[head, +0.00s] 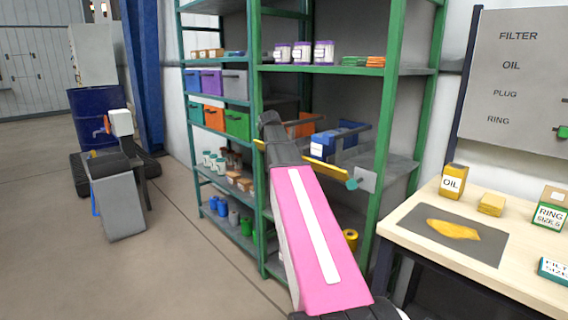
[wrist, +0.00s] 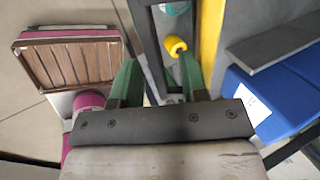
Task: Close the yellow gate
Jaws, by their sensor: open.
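The yellow gate (head: 332,172) shows in the head view as a thin bar across the front of the green shelf's middle bay. It has a teal end at its right, and my arm hides its middle. In the wrist view a yellow bar (wrist: 211,40), which looks like this gate, runs down the picture just to the right of my fingers. My gripper (wrist: 160,78) is open, with its green fingers apart and nothing held between them. The right fingertip is close to the bar; I cannot tell whether they touch. My gripper's fingers cannot be made out in the head view.
A blue bin (head: 335,141) sits behind the gate; it also shows in the wrist view (wrist: 280,95). The green shelf (head: 389,100) holds several bins and jars. A workbench (head: 420,218) stands at the right with an oil box (head: 453,182).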

